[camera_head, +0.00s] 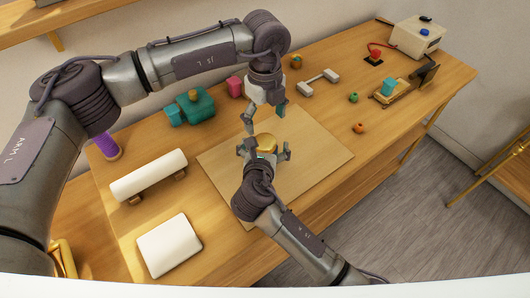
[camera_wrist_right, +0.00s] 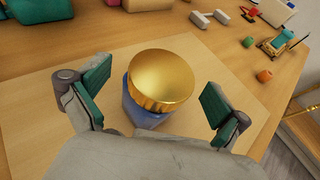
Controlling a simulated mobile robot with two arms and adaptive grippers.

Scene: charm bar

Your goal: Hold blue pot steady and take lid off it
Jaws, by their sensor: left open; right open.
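The blue pot (camera_wrist_right: 146,117) stands upright on the pale board (camera_wrist_right: 42,118), with the gold lid (camera_wrist_right: 162,78) seated on it. The lid also shows in the head view (camera_head: 267,141), where most of the pot is hidden by my right gripper. My right gripper (camera_head: 263,152) is open, with one finger on each side of the pot and lid. In the right wrist view its fingers (camera_wrist_right: 155,90) stand apart from the lid with gaps on both sides. My left gripper (camera_head: 265,117) is open and empty, pointing down above and slightly behind the lid.
A teal machine (camera_head: 197,105) and a pink block (camera_head: 235,87) stand behind on the left. A white roll (camera_head: 148,174) and a white pad (camera_head: 168,245) lie at left. Small orange (camera_head: 358,128) and green (camera_head: 353,97) beads lie at right. The board around the pot is clear.

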